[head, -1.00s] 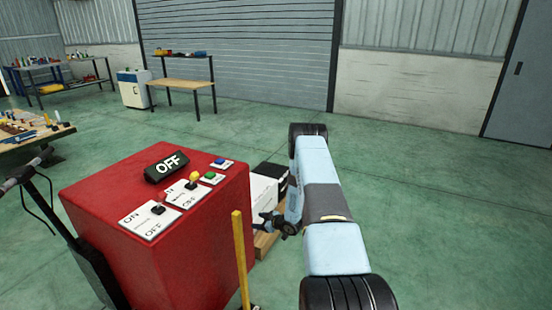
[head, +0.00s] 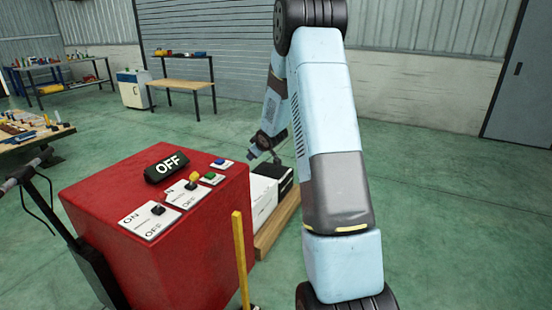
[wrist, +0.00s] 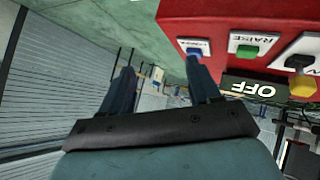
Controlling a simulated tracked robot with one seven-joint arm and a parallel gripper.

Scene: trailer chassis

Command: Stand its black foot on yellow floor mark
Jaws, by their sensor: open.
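No yellow floor mark is clear in either view. A yellow upright post (head: 241,262) stands in front of the red control cabinet (head: 120,235); a bit of dark base shows at its bottom, cut off by the frame edge. I cannot tell whether that is the black foot. My gripper (head: 262,148) is in the air beyond the cabinet's far right corner, above a black-and-white box. In the wrist view my gripper (wrist: 163,82) has its two dark fingers spread, with nothing between them. The cabinet's buttons (wrist: 250,46) show upside down at upper right there.
The black-and-white box (head: 268,190) sits on a wooden pallet (head: 278,225) beside the cabinet. A cart handle (head: 30,172) is at the left. Workbenches (head: 180,84) line the back. Green floor (head: 450,220) is clear to the right.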

